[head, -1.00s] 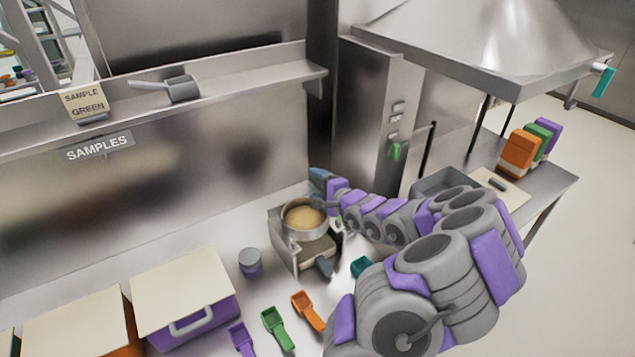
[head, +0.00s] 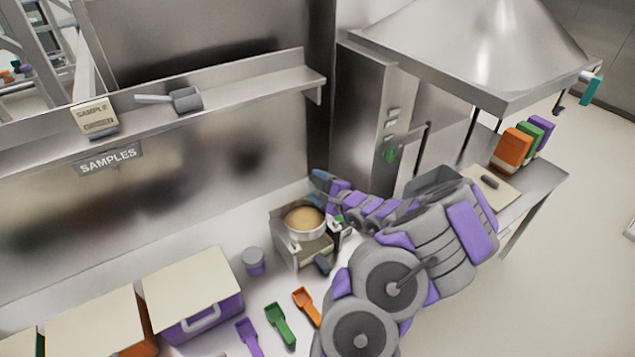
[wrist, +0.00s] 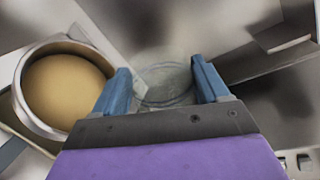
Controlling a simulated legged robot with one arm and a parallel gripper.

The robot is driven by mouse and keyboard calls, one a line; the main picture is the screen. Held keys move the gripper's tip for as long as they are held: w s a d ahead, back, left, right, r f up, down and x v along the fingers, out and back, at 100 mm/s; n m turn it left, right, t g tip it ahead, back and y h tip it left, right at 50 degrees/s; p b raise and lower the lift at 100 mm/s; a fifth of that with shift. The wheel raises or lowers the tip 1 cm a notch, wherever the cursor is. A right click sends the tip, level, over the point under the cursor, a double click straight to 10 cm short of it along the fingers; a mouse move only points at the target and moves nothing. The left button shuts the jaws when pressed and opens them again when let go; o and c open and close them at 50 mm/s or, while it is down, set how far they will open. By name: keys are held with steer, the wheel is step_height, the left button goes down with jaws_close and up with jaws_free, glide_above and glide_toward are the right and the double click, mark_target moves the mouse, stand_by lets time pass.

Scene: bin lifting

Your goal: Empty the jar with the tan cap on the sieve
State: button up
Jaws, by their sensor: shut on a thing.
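My gripper (wrist: 160,70) has its blue fingers shut on a clear, see-through jar (wrist: 166,88) in the wrist view. No tan cap can be made out on it, and its contents are not clear. The sieve (wrist: 24,112) is a round metal pan holding tan powder (wrist: 65,92), left of my gripper in the wrist view. In the head view the sieve (head: 306,236) sits on a metal stand on the counter. My gripper (head: 321,177) is just behind and right of it there, and the held jar cannot be made out.
A small purple jar with a grey cap (head: 254,262) stands left of the sieve. Purple (head: 248,336), green (head: 279,322) and orange (head: 306,305) scoops lie in front. A lidded purple bin (head: 195,293) is at left. A shelf (head: 225,92) runs along the back wall.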

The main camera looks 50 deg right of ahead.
steer(key=m+p, duration=0.1)
steer(key=p, duration=0.2)
steer(key=shift+r, duration=0.4)
steer(key=shift+d+m+t+y+p, duration=0.15)
steer(key=shift+m+t+y+p, duration=0.2)
steer(key=shift+m+p, duration=0.55)
steer(key=shift+f, duration=0.1)
steer(key=shift+m+p, duration=0.7)
steer(key=shift+p, duration=0.4)
steer(key=shift+m+t+y, duration=0.25)
steer(key=shift+m, duration=0.35)
